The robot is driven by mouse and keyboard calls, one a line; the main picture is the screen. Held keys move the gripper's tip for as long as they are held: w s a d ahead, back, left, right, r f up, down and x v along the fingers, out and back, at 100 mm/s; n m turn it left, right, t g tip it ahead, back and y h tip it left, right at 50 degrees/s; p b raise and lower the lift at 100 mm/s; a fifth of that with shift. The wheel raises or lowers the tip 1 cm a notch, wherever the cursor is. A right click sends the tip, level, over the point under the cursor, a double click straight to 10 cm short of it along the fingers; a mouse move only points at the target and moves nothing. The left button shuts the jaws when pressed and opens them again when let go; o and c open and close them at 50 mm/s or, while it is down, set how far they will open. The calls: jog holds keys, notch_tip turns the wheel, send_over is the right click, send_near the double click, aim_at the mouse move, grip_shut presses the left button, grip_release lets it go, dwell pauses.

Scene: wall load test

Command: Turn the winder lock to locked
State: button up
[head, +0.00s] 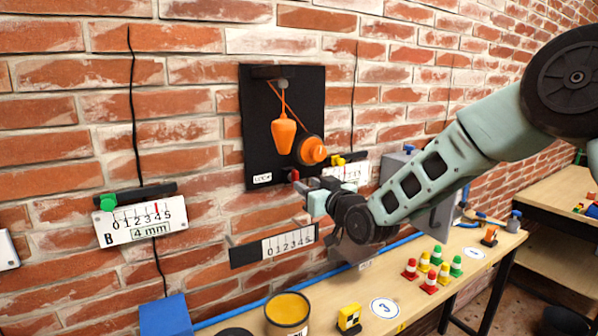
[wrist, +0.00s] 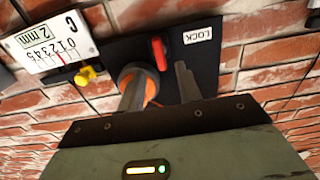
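The black winder board (head: 257,115) hangs on the brick wall. It carries an orange hanging weight (head: 284,135), an orange winder drum (head: 311,150) and a small red lock lever (head: 293,175) beside the LOCK label (head: 262,178). In the wrist view the red lever (wrist: 159,53) lies between the label (wrist: 198,35) and the drum (wrist: 125,72). My gripper (head: 309,186) is close below and in front of the lever. In the wrist view my gripper (wrist: 160,78) is open, its fingers apart with the lever in line with the gap, just beyond the tips. Contact cannot be told.
Gauge plate B (head: 135,222) is left of the board. Another gauge with a yellow knob (wrist: 88,75) is close beside the drum. A ruler plate (head: 275,246) is below the board. The bench holds a yellow-topped can (head: 288,308) and several small cones (head: 430,280).

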aim_at(297, 179)
jog(key=shift+p+x, duration=0.9)
jog(key=shift+x, duration=1.8)
grip_shut()
